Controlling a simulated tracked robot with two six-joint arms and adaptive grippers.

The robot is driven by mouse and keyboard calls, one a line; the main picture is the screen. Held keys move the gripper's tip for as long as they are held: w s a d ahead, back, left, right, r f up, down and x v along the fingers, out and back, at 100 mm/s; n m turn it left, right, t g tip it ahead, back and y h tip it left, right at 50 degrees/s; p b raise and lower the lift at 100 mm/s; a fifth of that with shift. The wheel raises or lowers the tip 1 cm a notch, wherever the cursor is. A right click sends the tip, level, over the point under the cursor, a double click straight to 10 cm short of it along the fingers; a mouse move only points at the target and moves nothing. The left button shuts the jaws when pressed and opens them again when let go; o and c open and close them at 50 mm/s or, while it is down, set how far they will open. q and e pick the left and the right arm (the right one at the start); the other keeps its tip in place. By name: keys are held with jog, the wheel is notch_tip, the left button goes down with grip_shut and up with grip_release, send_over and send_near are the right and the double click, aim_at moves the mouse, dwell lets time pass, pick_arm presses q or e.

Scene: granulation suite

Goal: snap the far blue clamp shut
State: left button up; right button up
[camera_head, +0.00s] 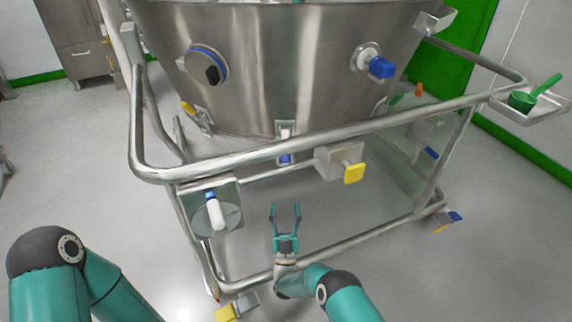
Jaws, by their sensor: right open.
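A steel clamp with a blue tip (285,158) sits at the lower edge of the large steel bowl (290,80), beyond the front rail. Another blue handle (431,153) shows farther right, behind the frame. I cannot tell for sure which is the far blue clamp, nor whether either is open. My right gripper (286,217) is open and empty, its fingers pointing away from me, on the near side of the rail, apart from both. My left arm shows at the lower left, but its gripper is out of the frame.
The tubular steel rail (240,153) crosses in front of the bowl. A yellow knob on a box (354,173) and a white, blue-capped handle (215,211) hang by it. A blue knob (381,67) juts from the bowl. A green scoop (524,101) lies on a tray at the right.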

aim_at(285, 157)
jog(key=shift+h, duration=0.3)
jog(key=b+x, duration=0.5)
jog(key=x, duration=1)
jog(key=shift+w+r, duration=0.1)
jog(key=shift+w, duration=0.05)
jog(key=shift+w+r, duration=0.45)
jog(key=shift+r, duration=0.1)
